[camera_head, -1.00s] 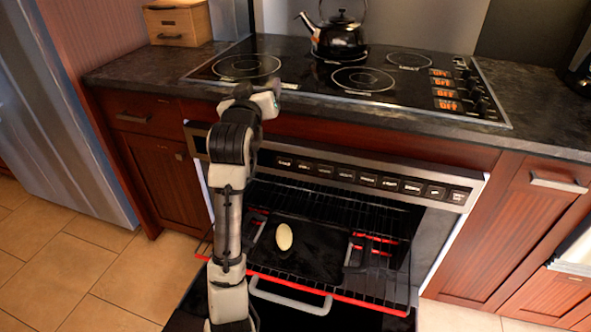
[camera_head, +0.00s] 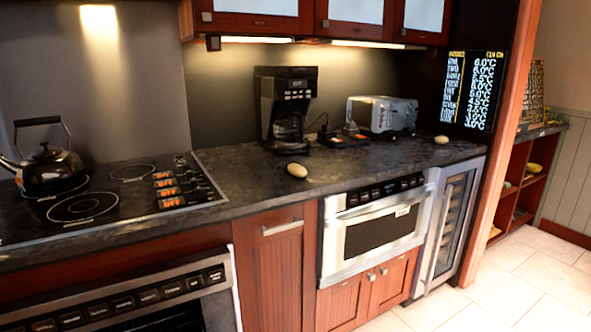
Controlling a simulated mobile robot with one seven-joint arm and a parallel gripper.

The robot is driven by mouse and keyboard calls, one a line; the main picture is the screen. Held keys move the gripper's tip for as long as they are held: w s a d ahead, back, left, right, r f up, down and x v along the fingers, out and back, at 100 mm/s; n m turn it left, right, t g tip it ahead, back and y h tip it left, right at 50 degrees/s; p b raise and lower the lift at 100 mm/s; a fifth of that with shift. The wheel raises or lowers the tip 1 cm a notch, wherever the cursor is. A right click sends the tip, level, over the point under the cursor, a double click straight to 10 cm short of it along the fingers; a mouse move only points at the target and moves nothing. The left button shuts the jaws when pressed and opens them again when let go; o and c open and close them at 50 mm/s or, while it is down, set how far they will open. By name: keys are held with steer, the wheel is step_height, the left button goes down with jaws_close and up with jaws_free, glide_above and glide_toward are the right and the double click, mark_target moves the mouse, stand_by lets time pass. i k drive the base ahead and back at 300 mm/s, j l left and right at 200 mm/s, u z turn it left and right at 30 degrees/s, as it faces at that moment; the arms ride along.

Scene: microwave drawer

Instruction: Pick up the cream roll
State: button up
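A tan oval bread-like item (camera_head: 297,170) lies on the dark counter in front of the coffee maker. A second, paler oval item (camera_head: 441,139) lies farther right, near the counter's right end. I cannot tell which of them, if either, is the cream roll. The built-in microwave drawer (camera_head: 372,237) is below the counter and looks shut. My gripper and arm are out of view, so any hold is hidden.
A coffee maker (camera_head: 287,105) and a toaster (camera_head: 382,115) stand at the back of the counter. A kettle (camera_head: 50,168) is on the cooktop (camera_head: 105,196) at left, above the oven (camera_head: 120,300). Tiled floor (camera_head: 520,285) is clear at right.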

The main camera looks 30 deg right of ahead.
mark_target(298, 171)
steer(key=i+l+u, duration=0.1)
steer(key=l, duration=0.5)
steer(key=i+l, duration=0.15)
steer(key=l, duration=0.45)
steer(key=i+l+u, duration=0.15)
steer(key=l, duration=0.5)
steer(key=i+l, duration=0.1)
steer(key=l, duration=0.5)
steer(key=i+l+u, duration=0.15)
steer(key=l, duration=0.45)
steer(key=i+l, duration=0.15)
steer(key=l, duration=0.15)
steer(key=i+l, duration=0.1)
steer(key=l, duration=0.15)
steer(key=i+l+u, duration=0.1)
steer(key=l, duration=0.2)
steer(key=i, duration=0.15)
